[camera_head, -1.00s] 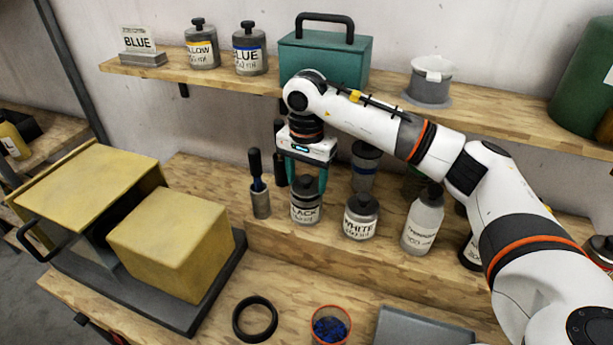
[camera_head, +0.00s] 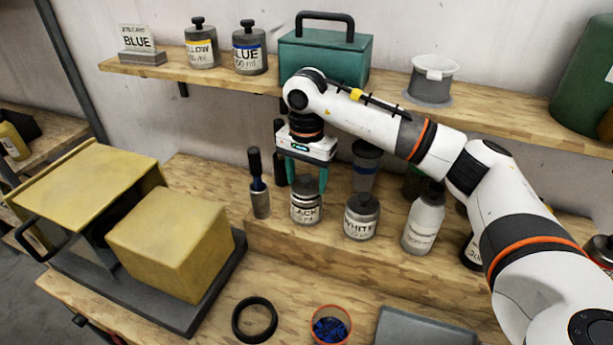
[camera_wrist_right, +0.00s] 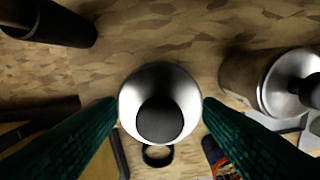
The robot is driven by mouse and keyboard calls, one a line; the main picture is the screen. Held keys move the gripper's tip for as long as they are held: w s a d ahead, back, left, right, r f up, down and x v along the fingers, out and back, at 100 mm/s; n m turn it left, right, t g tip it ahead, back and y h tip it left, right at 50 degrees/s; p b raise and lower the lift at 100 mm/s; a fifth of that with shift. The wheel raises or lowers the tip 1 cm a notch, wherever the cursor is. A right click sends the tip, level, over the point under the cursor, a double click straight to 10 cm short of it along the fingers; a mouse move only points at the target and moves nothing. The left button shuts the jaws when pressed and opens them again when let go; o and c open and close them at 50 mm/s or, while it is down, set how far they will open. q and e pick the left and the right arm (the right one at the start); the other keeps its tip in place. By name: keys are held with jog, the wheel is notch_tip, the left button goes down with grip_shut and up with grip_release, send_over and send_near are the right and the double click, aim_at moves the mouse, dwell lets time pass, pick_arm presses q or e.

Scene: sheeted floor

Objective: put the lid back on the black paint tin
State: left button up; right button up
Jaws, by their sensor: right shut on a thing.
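The black paint tin (camera_head: 306,214), a grey tin with a white label partly reading "LACK", stands upright at the front of the raised bench step. Its lid (camera_wrist_right: 182,92) is a round silvery disc with a dark knob and appears seated on the tin's mouth in the head view. My right gripper (camera_head: 307,183) points straight down over the tin, its green fingers shut on the lid from both sides. In the right wrist view both fingertips touch the lid's edges, and the tin body below is hidden. My left gripper is not in view.
The white paint tin (camera_head: 360,222) stands close on the right, and a brush in a grey holder (camera_head: 261,204) close on the left. A white bottle (camera_head: 424,222) is farther right. A black ring (camera_head: 254,320) and an orange-rimmed cup (camera_head: 331,335) lie in front below.

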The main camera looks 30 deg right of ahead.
jog(key=shift+f+b, duration=0.2)
jog(key=shift+b, duration=0.25)
dwell(1.0)
dwell(0.3)
jog(key=o, duration=1.3)
jog(key=shift+o, duration=0.2)
jog(key=shift+r, duration=0.2)
jog(key=shift+r+p, duration=2)
jog(key=shift+r, duration=1.35)
jog(key=shift+c, duration=0.2)
grip_shut()
